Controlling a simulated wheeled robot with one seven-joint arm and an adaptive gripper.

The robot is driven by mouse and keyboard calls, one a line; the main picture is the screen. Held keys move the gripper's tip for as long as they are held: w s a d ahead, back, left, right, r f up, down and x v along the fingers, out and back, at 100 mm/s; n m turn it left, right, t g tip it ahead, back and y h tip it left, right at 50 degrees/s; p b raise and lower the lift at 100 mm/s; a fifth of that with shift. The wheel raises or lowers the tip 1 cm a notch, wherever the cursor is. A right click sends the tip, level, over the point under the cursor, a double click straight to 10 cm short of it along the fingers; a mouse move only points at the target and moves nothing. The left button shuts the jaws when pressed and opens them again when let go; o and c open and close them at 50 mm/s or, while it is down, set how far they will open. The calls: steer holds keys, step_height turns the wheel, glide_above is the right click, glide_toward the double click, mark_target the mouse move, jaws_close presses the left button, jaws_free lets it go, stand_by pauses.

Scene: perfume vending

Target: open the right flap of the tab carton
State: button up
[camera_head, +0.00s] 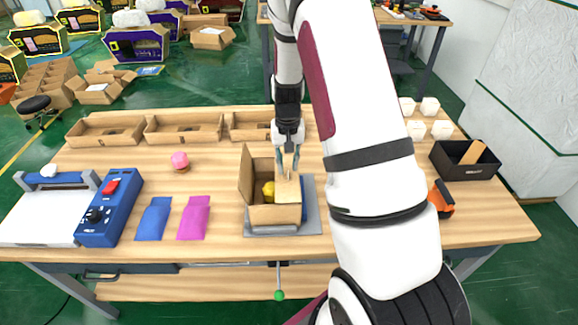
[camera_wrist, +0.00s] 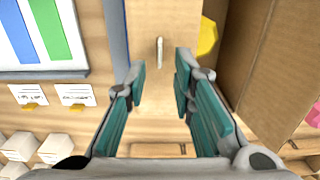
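The tab carton (camera_head: 273,214) is a brown cardboard box on a grey plate (camera_head: 311,222) at the middle of the table. Its left flap (camera_head: 246,172) stands up, and it shows at the right of the wrist view (camera_wrist: 290,80). Its right flap (camera_head: 289,190) lies flat over the right part of the opening. A small pale tab (camera_wrist: 160,52) sticks up from this flap (camera_wrist: 150,22). A yellow thing (camera_head: 268,189) lies inside the carton. My gripper (camera_head: 288,174) is over the right flap. Its fingers (camera_wrist: 160,80) are apart with nothing between them, pointing toward the tab.
Wooden trays (camera_head: 184,128) line the back edge. A pink item (camera_head: 180,160), blue and magenta sheets and a blue control box (camera_head: 110,207) are left. A black bin (camera_head: 464,160), white blocks (camera_head: 416,130) and an orange-black tool (camera_head: 441,198) are right, beyond my arm.

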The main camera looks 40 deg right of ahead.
steer(key=shift+f, duration=0.85)
jaws_close()
